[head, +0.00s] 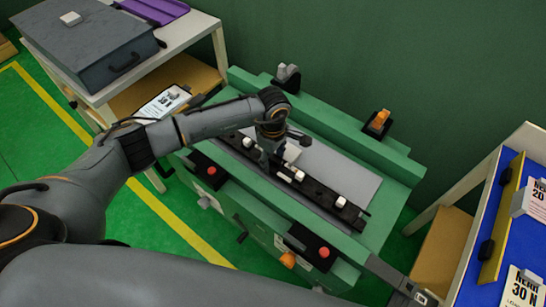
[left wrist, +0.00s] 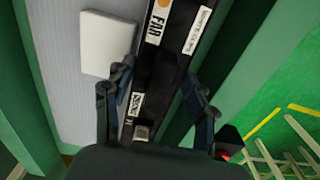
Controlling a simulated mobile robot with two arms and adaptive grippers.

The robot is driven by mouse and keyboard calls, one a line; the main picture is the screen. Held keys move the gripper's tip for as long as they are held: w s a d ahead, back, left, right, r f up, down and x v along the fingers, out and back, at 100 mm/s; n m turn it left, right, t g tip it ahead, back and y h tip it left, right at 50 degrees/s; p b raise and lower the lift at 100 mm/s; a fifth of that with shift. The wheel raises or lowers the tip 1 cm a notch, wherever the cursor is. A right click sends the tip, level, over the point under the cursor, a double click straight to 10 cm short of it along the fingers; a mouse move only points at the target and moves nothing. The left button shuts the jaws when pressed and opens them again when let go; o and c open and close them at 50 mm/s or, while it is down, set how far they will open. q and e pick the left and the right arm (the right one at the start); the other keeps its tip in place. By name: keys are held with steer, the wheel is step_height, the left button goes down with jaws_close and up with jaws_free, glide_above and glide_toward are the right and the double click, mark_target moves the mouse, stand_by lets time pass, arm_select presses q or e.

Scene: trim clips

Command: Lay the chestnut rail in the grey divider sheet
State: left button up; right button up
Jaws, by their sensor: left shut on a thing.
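A long dark rail (head: 325,199), near black here, lies lengthwise along the green bench, with several small white blocks along it. It is the only rail at my gripper, and I take it for the chestnut rail. In the left wrist view the rail (left wrist: 172,65) carries white labels, one reading FAR. My left gripper (head: 274,146) is over its left half, with fingers (left wrist: 152,100) on either side of it, shut on it. The grey divider sheet (head: 350,180) lies flat behind the rail. I cannot tell whether they touch.
A white block (left wrist: 105,45) lies on the sheet beside the gripper. An orange clamp (head: 379,121) and a grey clamp (head: 287,76) stand on the back ledge. Red-button boxes (head: 322,252) line the front. A grey case (head: 88,45) stands left; a blue board (head: 485,240) right.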

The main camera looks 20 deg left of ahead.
arm_select(q)
steer(key=o, duration=1.5)
step_height(320, 180, up, 12)
